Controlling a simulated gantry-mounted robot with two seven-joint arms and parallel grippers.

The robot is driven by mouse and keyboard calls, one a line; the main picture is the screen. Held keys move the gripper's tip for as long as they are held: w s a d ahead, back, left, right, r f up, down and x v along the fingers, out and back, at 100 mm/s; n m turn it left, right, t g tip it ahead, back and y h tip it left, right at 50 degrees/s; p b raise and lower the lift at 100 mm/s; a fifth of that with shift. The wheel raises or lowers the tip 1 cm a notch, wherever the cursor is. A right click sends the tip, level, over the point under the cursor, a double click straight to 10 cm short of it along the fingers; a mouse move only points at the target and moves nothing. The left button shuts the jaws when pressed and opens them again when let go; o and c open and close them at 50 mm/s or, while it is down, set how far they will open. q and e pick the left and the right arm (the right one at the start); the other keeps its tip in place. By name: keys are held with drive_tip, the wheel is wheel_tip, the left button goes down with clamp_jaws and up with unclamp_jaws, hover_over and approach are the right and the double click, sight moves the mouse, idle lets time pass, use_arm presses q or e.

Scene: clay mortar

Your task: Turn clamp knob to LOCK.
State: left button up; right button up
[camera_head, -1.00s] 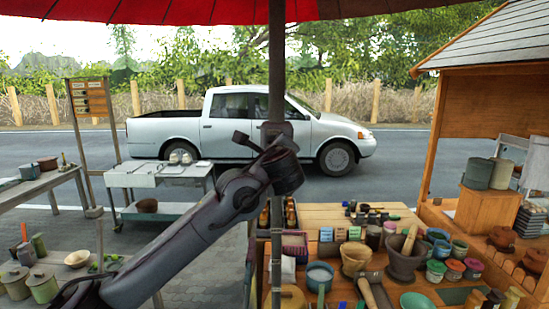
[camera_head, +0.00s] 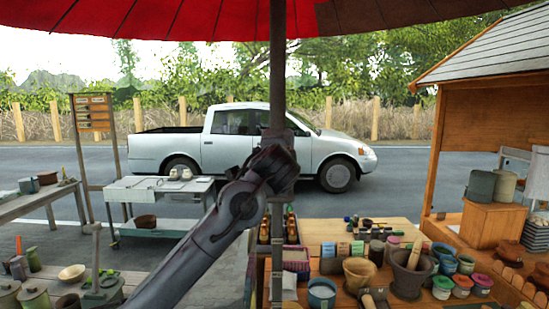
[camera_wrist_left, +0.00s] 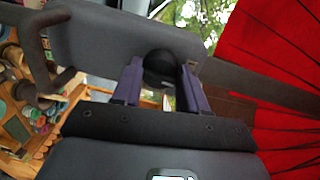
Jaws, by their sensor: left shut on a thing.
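The dark umbrella pole (camera_head: 278,80) stands upright in the middle of the head view. My left arm comes in from the lower left, and its dark wrist end covers the clamp area on the pole. In the left wrist view the grey clamp housing (camera_wrist_left: 95,38) fills the upper left, with a dark crank handle (camera_wrist_left: 35,60) at its left side. A round black knob (camera_wrist_left: 160,66) sits on it. My left gripper (camera_wrist_left: 163,75) has one purple finger on each side of this knob and is shut on it. No LOCK marking is readable. My right gripper is not in view.
The red canopy (camera_head: 180,18) hangs overhead. A wooden table (camera_head: 395,228) with a mortar (camera_head: 411,272), bowls and jars stands below, right of the pole. A roofed wooden stall (camera_head: 480,85) is at the right. A white pickup (camera_head: 240,140) is parked behind.

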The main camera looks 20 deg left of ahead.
use_arm(q)
drive_tip(key=shift+n, duration=0.5)
drive_tip(key=o, duration=1.1)
drive_tip(key=shift+c, duration=0.2)
drive_tip(key=b+v, duration=0.3)
drive_tip(key=v, duration=0.7)
drive_tip(key=shift+s+b, duration=0.35)
drive_tip(key=shift+d, duration=0.1)
